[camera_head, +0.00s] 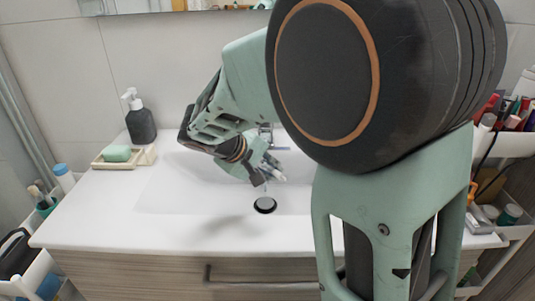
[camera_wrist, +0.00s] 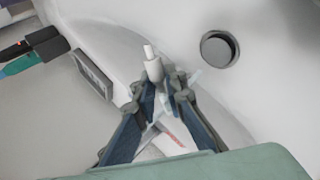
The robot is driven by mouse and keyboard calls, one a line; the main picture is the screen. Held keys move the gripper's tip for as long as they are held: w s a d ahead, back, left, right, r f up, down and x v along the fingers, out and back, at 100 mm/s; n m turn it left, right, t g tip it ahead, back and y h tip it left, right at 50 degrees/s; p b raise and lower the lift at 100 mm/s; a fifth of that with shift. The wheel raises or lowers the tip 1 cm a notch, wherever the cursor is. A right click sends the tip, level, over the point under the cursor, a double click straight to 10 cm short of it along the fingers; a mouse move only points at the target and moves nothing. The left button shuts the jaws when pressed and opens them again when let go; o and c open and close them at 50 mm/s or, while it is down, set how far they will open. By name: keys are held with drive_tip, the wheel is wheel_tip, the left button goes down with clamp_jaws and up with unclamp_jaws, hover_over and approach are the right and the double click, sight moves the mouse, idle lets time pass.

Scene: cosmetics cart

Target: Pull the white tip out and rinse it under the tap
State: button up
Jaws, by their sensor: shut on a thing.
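My gripper (camera_head: 262,177) is low over the white basin, just behind the drain in the head view. In the wrist view its two fingers (camera_wrist: 161,88) are closed around a small white tip (camera_wrist: 152,64). The tip's narrow end sticks out past the fingertips. A pale piece with red marking (camera_wrist: 174,139) shows between the fingers; I cannot tell if it joins the tip. The tap (camera_head: 265,133) is mostly hidden behind my arm. I cannot clearly tell whether water is running.
The basin (camera_head: 165,190) has a dark-rimmed drain (camera_head: 265,205). A black soap dispenser (camera_head: 140,122) and a tray with green soap (camera_head: 117,154) stand at the left back. A loaded cart (camera_head: 510,215) stands at the right. The front counter (camera_head: 130,232) is clear.

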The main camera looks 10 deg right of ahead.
sight(274, 170)
drive_tip(key=s+r+p, duration=0.2)
drive_tip(key=s+r, duration=0.3)
drive_tip(key=shift+a, duration=0.3)
idle(0.4)
idle(0.4)
drive_tip(key=w+f+n+t+y, duration=0.1)
drive_tip(key=n, duration=0.1)
drive_tip(key=w+d+f+n+y, duration=0.1)
drive_tip(key=w+f+n, duration=0.1)
drive_tip(key=w+f+n+t+y, duration=0.1)
drive_tip(key=n, duration=0.1)
drive_tip(key=shift+w+d+f+t+y, duration=0.2)
drive_tip(key=shift+d+t+y, duration=0.1)
drive_tip(key=shift+y, duration=0.1)
wheel_tip(274, 170, up, 22)
drive_tip(key=n+p, duration=0.1)
drive_tip(key=p, duration=2.1)
drive_tip(key=shift+a+f+y, duration=0.25)
drive_tip(key=shift+a+y, duration=0.05)
